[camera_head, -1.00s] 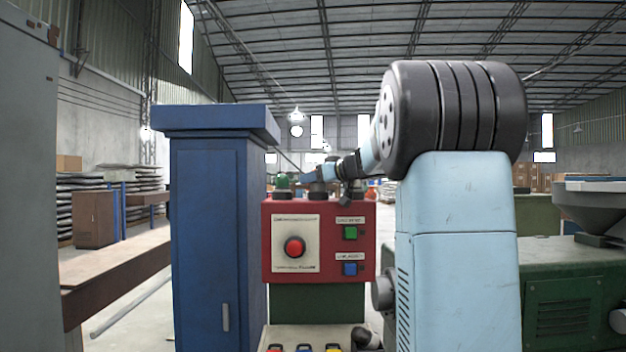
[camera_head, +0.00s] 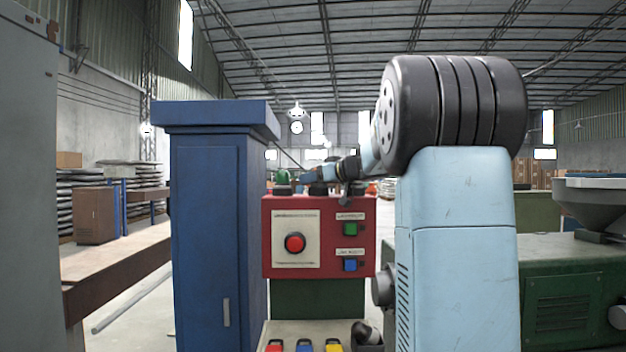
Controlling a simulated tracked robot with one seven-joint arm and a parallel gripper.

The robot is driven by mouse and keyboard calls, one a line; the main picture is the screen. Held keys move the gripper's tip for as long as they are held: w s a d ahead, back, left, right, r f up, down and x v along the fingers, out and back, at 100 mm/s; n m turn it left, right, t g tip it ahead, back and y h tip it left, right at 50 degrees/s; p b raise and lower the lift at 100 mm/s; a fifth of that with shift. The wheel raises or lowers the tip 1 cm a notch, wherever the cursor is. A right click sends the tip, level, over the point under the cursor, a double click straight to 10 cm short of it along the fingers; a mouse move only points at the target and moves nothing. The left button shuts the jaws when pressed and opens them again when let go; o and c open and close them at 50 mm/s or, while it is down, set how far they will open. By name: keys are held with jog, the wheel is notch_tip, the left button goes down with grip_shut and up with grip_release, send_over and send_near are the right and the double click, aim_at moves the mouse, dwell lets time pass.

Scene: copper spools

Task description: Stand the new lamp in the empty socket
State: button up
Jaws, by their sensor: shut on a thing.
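A red control box (camera_head: 268,228) faces me, with three dark round sockets along its top: left (camera_head: 282,190), middle (camera_head: 318,189) and right (camera_head: 358,188). A small green lamp (camera_head: 283,176) shows just above the left socket; I cannot tell whether it touches it. My gripper (camera_head: 303,178) is small and far off, just right of the green lamp and above the box's top. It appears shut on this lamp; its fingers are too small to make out. My arm's wrist partly hides the area above the right socket.
A tall blue cabinet (camera_head: 205,220) stands close on the left of the box. Red, blue and yellow pieces (camera_head: 304,345) and a dark rounded thing (camera_head: 367,335) lie on the pale ledge below. A green machine (camera_head: 560,290) stands at the right.

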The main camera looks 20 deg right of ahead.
jog(key=shift+f, duration=0.3)
dwell(0.5)
jog(key=o, duration=1.1)
jog(key=v, duration=1.3)
jog(key=shift+s+d, duration=0.2)
jog(key=shift+s, duration=0.15)
jog(key=shift+r, duration=0.1)
